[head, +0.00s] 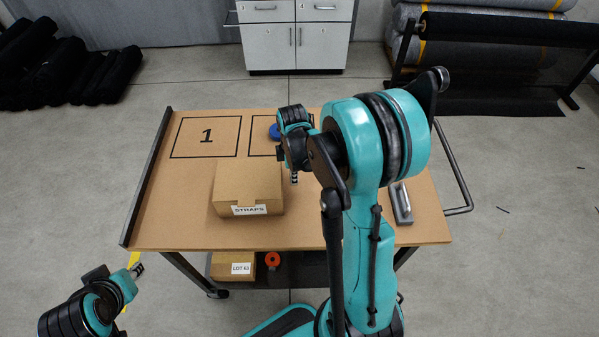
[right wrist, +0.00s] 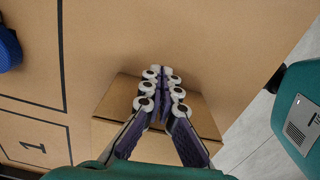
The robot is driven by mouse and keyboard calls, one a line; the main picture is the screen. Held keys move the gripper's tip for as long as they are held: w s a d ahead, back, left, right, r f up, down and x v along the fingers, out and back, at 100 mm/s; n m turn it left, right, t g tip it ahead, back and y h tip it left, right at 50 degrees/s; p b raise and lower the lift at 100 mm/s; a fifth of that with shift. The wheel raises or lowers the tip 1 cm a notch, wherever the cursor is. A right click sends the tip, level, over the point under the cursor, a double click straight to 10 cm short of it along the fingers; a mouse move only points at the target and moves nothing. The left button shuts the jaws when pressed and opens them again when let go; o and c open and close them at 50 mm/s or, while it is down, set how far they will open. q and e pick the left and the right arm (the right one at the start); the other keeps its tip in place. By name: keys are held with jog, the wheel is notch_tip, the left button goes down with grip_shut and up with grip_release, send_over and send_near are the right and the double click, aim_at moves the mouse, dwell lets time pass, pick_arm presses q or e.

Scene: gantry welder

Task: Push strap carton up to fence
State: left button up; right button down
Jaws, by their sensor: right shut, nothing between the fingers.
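The strap carton (head: 248,185), a closed brown box with a "STRAPS" label on its front, stands on the tabletop left of centre. The fence (head: 143,185) is taken to be the dark rail along the table's left edge; bare tabletop lies between it and the carton. My right gripper (head: 294,178) is shut and empty, pointing down at the carton's right side. In the right wrist view its closed fingertips (right wrist: 162,78) overlap the edge of the carton (right wrist: 158,148); whether they touch is unclear.
A square marked 1 (head: 205,137) is outlined behind the carton. A blue roll (head: 275,132) lies in the second outlined square, partly hidden by my right arm. A grey tool (head: 401,203) lies at right. A "LOT" box (head: 232,266) sits on the lower shelf.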

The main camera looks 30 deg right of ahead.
jog(key=shift+w+a, duration=0.35)
jog(key=shift+a, duration=0.5)
jog(key=shift+w+a+r, duration=0.1)
jog(key=w+a, duration=0.4)
jog(key=a, duration=0.4)
jog(key=w+a+b, duration=0.1)
jog(key=w+a, duration=0.2)
jog(key=a, duration=0.5)
jog(key=w+a, duration=0.4)
jog(key=a, duration=0.4)
jog(key=shift+w+b, duration=0.3)
jog(key=shift+b, duration=0.05)
